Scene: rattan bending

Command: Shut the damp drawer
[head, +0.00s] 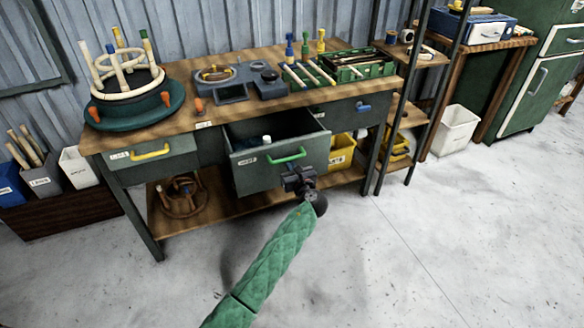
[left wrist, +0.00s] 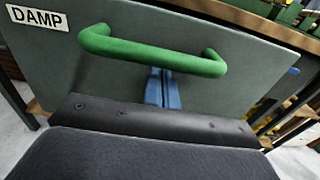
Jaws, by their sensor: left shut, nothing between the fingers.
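The damp drawer (head: 250,168) under the workbench is pulled open, with its grey-green front and green handle (head: 287,156) facing me. A small white-topped item (head: 266,140) shows inside it. In the left wrist view the drawer front (left wrist: 60,75) fills most of the picture, with a DAMP label (left wrist: 38,16) and the green handle (left wrist: 150,52). My left gripper (head: 297,178) is shut and empty, in front of the drawer's right part. Its blue fingers (left wrist: 158,88) point at the front, just below the handle; whether they touch it I cannot tell. My right gripper is not in view.
The workbench (head: 215,118) carries a stool frame on a round green stand (head: 135,105), tools and a green crate (head: 355,68). A drawer with a yellow handle (head: 150,154) is left. Yellow bins (head: 342,152) stand below right. The floor in front is clear.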

